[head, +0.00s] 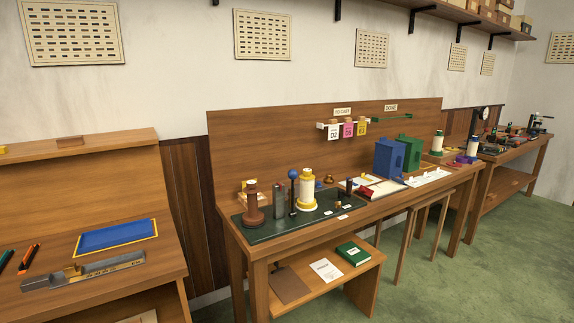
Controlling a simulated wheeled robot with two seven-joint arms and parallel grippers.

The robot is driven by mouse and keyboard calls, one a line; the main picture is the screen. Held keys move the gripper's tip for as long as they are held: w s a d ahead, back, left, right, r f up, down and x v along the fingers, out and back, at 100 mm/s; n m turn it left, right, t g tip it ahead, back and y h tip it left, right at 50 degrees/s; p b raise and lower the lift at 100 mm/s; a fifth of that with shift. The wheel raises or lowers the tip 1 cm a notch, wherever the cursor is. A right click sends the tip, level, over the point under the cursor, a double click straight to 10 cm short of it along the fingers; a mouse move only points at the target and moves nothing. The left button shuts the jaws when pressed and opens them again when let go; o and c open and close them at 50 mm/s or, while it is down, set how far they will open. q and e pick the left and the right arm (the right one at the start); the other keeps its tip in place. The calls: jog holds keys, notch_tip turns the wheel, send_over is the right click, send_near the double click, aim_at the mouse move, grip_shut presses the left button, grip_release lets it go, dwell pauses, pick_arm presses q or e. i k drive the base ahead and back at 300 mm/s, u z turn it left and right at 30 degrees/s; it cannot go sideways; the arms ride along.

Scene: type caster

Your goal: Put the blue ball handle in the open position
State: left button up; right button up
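A blue ball (293,174) tops a thin dark upright rod (293,197), which appears to be the blue ball handle. It stands on a dark green mat (262,233) at the left part of the middle workbench. The handle looks about upright; its base is partly hidden and too small to make out, and I cannot tell which position it is in. A grey cylinder (279,201) stands just left of it, and a white spool on a yellow base (307,188) just right. Neither of my grippers is in view.
A brown turned wooden piece (253,204) stands at the mat's left. Blue (389,158) and green boxes (409,152) stand further right on the bench (350,213). A lower shelf (328,287) holds books. A left bench (122,279) carries a blue tray (117,236). Green floor is clear at right.

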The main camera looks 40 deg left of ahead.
aim_at(292, 174)
jog(key=u, duration=0.35)
jog(key=i, duration=1.3)
jog(key=u, duration=0.3)
